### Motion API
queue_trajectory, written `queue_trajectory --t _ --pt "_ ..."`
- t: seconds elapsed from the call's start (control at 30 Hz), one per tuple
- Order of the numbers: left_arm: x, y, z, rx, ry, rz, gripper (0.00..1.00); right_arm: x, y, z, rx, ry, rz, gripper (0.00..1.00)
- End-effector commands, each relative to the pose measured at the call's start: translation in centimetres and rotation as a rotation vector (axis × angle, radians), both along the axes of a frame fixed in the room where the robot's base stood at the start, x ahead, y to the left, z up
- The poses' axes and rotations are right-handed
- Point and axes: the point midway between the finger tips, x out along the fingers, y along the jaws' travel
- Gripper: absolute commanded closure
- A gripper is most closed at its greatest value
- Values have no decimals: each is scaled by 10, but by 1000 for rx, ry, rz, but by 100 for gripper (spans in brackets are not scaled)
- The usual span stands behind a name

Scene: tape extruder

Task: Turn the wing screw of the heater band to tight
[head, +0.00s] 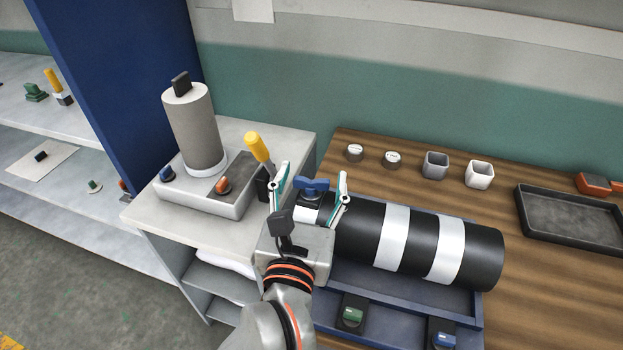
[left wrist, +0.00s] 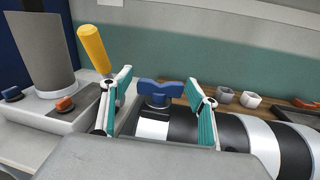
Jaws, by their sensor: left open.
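The blue wing screw (head: 312,186) stands on a dark mount on top of the left end of the black and white barrel (head: 362,226), on a white heater band. In the left wrist view the wing screw (left wrist: 158,92) shows between the two teal-lined fingers, with its wings spread left and right. My left gripper (head: 310,185) is open, one finger on each side of the screw, with gaps to both wings. Whether it is at the screw's height I cannot tell. The white band (left wrist: 152,127) shows below the screw. My right gripper is not in view.
A yellow-handled lever (head: 258,148) stands close to the left finger. A grey box with a cylinder (head: 192,130) is at the left. Cups (head: 435,164) and a dark tray (head: 568,220) sit on the wooden table. A blue base (head: 375,283) lies under the barrel.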

Motion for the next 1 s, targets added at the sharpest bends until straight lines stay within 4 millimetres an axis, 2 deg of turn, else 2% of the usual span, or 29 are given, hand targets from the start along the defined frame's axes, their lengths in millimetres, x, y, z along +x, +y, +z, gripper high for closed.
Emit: queue_trajectory --t 0.03,0.07,0.2,1.0 --pt "0 0 0 0 0 0 40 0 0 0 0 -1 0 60" --pt "0 0 0 0 0 0 45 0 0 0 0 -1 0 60" --pt "0 0 0 0 0 0 80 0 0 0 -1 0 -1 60" --pt "0 -1 1 0 -2 -147 80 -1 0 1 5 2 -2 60"
